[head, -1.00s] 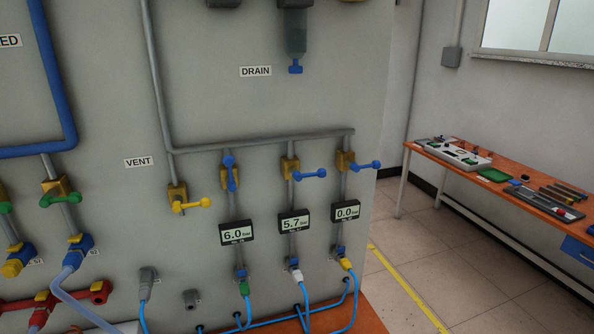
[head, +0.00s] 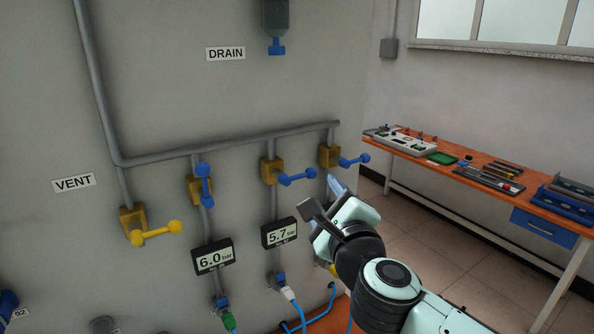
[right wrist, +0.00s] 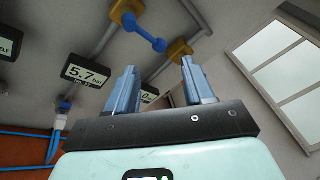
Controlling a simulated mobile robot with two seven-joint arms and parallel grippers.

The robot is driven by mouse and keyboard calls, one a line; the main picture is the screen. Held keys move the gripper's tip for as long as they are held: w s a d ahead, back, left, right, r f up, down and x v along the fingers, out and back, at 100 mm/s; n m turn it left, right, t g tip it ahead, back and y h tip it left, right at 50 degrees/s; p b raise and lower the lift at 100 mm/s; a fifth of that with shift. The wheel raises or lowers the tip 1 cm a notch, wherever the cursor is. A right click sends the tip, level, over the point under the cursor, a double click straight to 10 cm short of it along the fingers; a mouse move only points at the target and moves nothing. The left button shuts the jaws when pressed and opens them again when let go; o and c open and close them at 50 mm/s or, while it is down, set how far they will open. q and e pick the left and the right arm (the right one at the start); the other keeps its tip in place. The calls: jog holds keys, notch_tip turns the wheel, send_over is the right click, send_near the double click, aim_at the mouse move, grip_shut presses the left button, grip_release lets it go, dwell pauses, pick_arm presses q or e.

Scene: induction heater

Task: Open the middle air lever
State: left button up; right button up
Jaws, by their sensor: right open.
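The middle air lever (head: 297,176) is blue, on a brass valve (head: 267,171) above the 5.7 bar gauge (head: 280,233). It points right, across its vertical pipe. In the right wrist view the middle lever (right wrist: 150,32) lies beyond the fingers, nearly between them in the picture. The left blue lever (head: 204,184) stands along its pipe; the right one (head: 354,160) points right. My right gripper (head: 326,200) is open and empty, below and right of the middle lever, apart from it. My left gripper is out of view.
A yellow vent lever (head: 157,233) is at the left, and a 6.0 bar gauge (head: 212,257) hangs under the left blue lever. Hoses run below. An orange workbench (head: 440,170) with tools stands at the right, with open floor before it.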

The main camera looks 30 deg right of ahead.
aim_at(312, 176)
jog(key=p+x, duration=0.1)
jog(key=x, duration=1.1)
jog(key=shift+w+d+f, duration=0.1)
jog(key=shift+w, duration=0.1)
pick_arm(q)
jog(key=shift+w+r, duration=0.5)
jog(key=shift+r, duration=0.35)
